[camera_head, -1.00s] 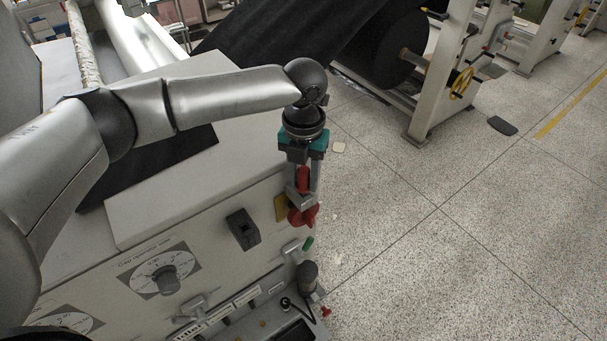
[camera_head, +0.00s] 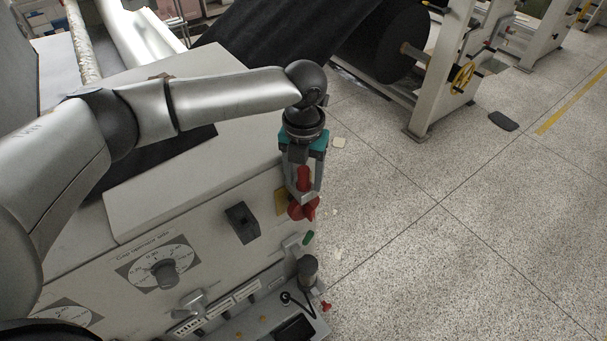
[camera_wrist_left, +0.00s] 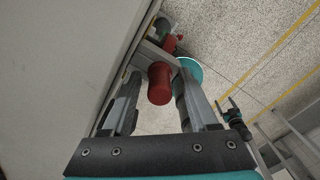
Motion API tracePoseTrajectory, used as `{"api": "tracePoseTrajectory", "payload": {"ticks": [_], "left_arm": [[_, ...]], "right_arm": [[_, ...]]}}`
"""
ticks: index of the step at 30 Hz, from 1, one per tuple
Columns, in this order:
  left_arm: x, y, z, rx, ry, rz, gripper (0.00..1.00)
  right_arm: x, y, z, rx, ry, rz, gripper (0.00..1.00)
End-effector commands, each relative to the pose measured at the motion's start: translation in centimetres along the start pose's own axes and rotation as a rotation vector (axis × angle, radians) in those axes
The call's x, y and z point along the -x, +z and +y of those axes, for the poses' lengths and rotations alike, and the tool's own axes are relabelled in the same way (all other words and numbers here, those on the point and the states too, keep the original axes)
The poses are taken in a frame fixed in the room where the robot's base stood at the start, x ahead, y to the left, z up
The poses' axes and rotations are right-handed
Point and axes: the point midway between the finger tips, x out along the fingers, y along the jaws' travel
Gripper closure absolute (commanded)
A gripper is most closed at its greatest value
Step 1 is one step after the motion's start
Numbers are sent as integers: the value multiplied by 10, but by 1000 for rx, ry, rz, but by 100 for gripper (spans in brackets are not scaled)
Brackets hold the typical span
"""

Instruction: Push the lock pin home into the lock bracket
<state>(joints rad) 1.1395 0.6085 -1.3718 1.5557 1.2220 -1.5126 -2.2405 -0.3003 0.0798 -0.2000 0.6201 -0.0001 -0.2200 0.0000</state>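The lock pin appears to be the red cylinder (camera_wrist_left: 159,85) in the left wrist view; it also shows as a red upright piece in the head view (camera_head: 304,180). A grey bracket (camera_wrist_left: 152,54), which I take for the lock bracket, lies just beyond it, at the machine's side. My left gripper (camera_head: 304,186) points down there, also seen in the left wrist view (camera_wrist_left: 158,82). Its fingers stand apart on either side of the red cylinder, with visible gaps. The pin's far end is hidden. A small teal and black pronged thing looks like my right gripper (camera_wrist_left: 230,104), its prongs apart.
A red knob (camera_head: 302,210) and yellow plate (camera_head: 281,202) sit close below my left gripper. The machine panel has a black switch (camera_head: 242,222), a dial (camera_head: 164,273) and a grey cylinder (camera_head: 308,268). Open speckled floor (camera_head: 430,240) lies to the right.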

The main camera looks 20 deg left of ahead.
Motion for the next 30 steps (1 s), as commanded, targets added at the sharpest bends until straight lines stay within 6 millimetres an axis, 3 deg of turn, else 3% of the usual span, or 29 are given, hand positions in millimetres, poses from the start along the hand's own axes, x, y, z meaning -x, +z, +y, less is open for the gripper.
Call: {"api": "tracePoseTrajectory", "payload": {"ticks": [3,14,17,30], "left_arm": [[0,0,0,0,0,0,27],[7,1,0,-1,-1,-2,27],[22,1,0,0,-3,-4,27],[122,1,-1,-1,-1,-4,27]], "right_arm": [[0,0,0,0,0,0,18],[-1,0,0,0,0,0,18],[-2,0,0,0,0,0,18],[-11,1,0,0,0,0,18]]}}
